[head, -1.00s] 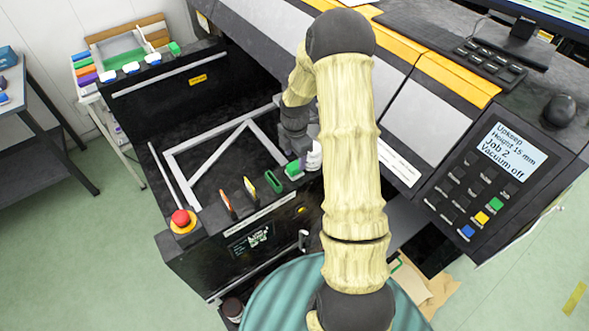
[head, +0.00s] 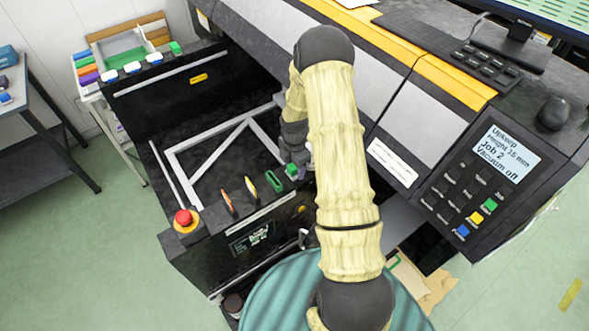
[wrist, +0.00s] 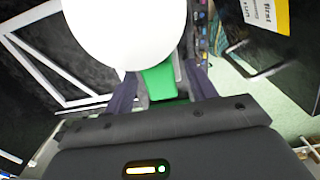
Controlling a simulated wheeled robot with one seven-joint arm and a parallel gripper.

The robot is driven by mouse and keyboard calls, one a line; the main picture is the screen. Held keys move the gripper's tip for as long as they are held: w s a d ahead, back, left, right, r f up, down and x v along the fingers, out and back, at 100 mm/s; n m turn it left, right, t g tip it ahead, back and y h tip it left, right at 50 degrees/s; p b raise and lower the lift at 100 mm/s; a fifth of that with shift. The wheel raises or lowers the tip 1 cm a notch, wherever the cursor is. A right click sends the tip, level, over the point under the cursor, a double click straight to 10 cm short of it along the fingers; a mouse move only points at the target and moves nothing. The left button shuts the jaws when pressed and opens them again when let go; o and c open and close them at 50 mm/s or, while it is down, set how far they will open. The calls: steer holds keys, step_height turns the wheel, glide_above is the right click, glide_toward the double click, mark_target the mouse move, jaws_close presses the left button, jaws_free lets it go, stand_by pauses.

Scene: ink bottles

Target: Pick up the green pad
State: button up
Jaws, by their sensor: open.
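The green pad (head: 292,170) sits at the right end of the row of items on the front ledge of the black machine, beside a green oval piece (head: 274,181). In the wrist view the green pad (wrist: 158,82) lies between the two dark fingers of my gripper (wrist: 162,90). The fingers are apart; I cannot tell whether either touches the pad. A large white rounded thing (wrist: 125,30) hides the pad's far part in the wrist view. In the head view my arm covers most of my gripper.
A red stop button (head: 184,217) stands at the ledge's left corner. Two slim upright tools (head: 226,201) stand left of the green oval piece. A pale frame (head: 205,157) lies on the black bed behind. The keypad panel (head: 480,180) is at the right.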

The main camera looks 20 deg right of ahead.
steer(key=c, duration=1.1)
steer(key=shift+r, duration=0.1)
step_height(320, 180, up, 10)
steer(key=b, duration=0.2)
steer(key=shift+b, duration=0.35)
